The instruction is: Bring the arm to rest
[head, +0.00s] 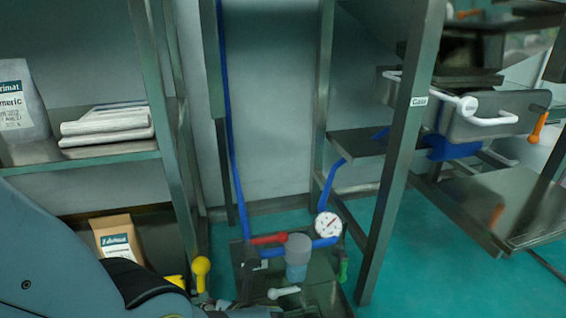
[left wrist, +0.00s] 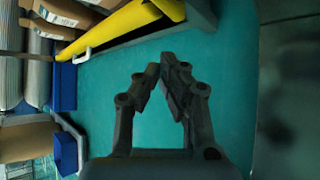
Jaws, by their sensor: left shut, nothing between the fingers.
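My left gripper (left wrist: 161,68) shows in the left wrist view with its two dark fingers drawn together at the tips. It is empty, above a bare stretch of green floor (left wrist: 110,100). In the head view my left arm (head: 60,265) comes in from the lower left and runs out of the bottom edge; the gripper's fingers are not clear there. My right gripper is in neither view.
A shelf (head: 100,158) with bags stands at left. A pressure gauge (head: 328,225), a red-handled valve (head: 268,239) and blue pipes are low in the middle. A metal frame (head: 395,160) is right. The left wrist view shows a yellow object (left wrist: 110,28) and blue bins (left wrist: 66,152).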

